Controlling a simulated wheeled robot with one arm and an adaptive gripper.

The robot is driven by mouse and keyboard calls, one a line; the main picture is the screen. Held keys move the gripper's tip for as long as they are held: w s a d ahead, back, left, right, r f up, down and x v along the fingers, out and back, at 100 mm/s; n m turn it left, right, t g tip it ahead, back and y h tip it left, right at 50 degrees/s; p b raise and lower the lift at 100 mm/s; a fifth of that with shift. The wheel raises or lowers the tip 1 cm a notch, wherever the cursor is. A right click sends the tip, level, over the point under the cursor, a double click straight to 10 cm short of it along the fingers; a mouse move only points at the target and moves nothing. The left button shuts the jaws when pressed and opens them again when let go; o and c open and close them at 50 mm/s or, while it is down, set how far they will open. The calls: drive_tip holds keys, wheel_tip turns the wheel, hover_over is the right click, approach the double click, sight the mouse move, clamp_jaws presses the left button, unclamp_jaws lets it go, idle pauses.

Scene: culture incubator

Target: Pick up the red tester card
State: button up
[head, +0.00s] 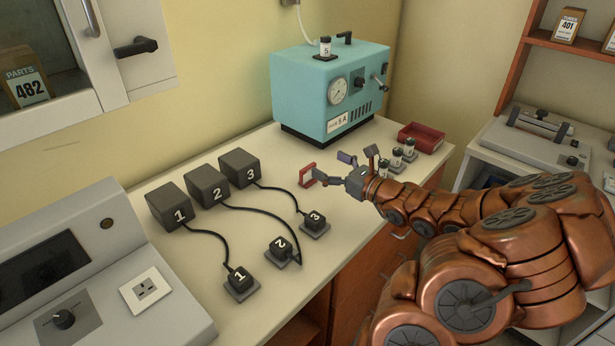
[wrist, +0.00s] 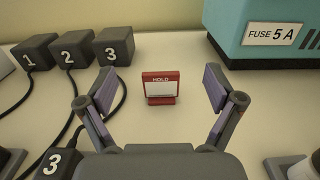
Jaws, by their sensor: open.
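The red tester card (wrist: 161,87) stands upright on the table, with a white panel and the word HOLD on its face. It also shows in the head view (head: 307,174), just left of my gripper's fingers. My gripper (wrist: 160,95) is open, its two purple-padded fingers spread wide apart. In the wrist view the card sits centred between the fingers and a little beyond them, not touching either. In the head view my gripper (head: 335,168) reaches in from the right, low over the table.
Numbered black boxes (head: 208,186) with cables and plugs (head: 315,224) lie left of the card. A teal incubator (head: 330,85) stands behind. Small vials (head: 397,158) and a red tray (head: 421,138) are at the right. The table front (head: 215,320) is partly clear.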

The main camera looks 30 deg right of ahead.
sight(310, 169)
wheel_tip(310, 169, down, 5)
drive_tip(key=shift+w+a+f, duration=0.1)
drive_tip(key=shift+p+x, duration=0.3)
drive_tip(key=shift+x, duration=0.5)
drive_tip(key=shift+p+x, duration=0.5)
drive_tip(key=shift+x, duration=2.4)
drive_tip(key=c, duration=1.1)
